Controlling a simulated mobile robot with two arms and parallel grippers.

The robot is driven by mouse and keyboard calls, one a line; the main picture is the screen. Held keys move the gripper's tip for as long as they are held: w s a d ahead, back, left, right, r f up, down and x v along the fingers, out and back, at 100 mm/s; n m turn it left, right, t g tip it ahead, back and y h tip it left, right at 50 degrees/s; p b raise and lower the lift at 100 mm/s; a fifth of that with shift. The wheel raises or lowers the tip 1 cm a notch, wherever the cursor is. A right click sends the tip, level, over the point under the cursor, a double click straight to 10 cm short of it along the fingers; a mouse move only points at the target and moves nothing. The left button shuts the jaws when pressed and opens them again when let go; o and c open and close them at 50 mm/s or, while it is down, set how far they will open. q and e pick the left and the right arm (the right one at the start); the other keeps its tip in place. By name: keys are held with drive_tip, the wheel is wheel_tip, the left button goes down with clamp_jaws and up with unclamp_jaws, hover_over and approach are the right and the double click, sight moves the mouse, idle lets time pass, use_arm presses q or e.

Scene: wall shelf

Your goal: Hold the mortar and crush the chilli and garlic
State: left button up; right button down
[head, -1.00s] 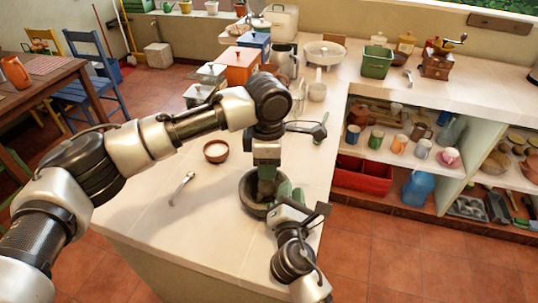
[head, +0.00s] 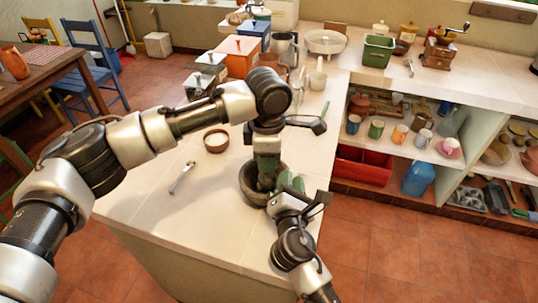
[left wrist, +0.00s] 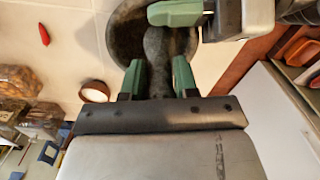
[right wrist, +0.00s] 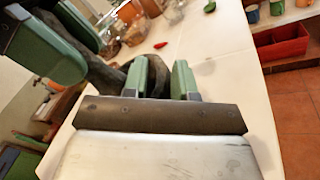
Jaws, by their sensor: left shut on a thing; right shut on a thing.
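The grey stone mortar (head: 250,190) stands on the white worktop near its front end. My left gripper (head: 267,172) points down over it. In the left wrist view it is shut on the grey pestle (left wrist: 157,50), whose lower end is inside the mortar (left wrist: 118,35). My right gripper (head: 290,186) is shut on the mortar's rim on the right side; in the right wrist view the rim (right wrist: 158,82) lies between its fingers. A red chilli (left wrist: 43,33) lies on the worktop, apart from the mortar, and also shows in the right wrist view (right wrist: 160,45). I cannot make out garlic or the mortar's contents.
Canisters and an orange box (head: 241,57) stand farther back. Open shelves (head: 440,150) with cups are on the right. The worktop's front left is clear.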

use_arm(q)
drive_tip(key=shift+f, duration=0.3)
drive_tip(key=shift+f, duration=0.5)
drive_tip(key=shift+s+f, duration=0.1)
drive_tip(key=shift+f, duration=0.35)
idle(0.7)
drive_tip(key=shift+r, duration=1.7)
drive_tip(key=shift+f, duration=0.3)
drive_tip(key=shift+f, duration=0.25)
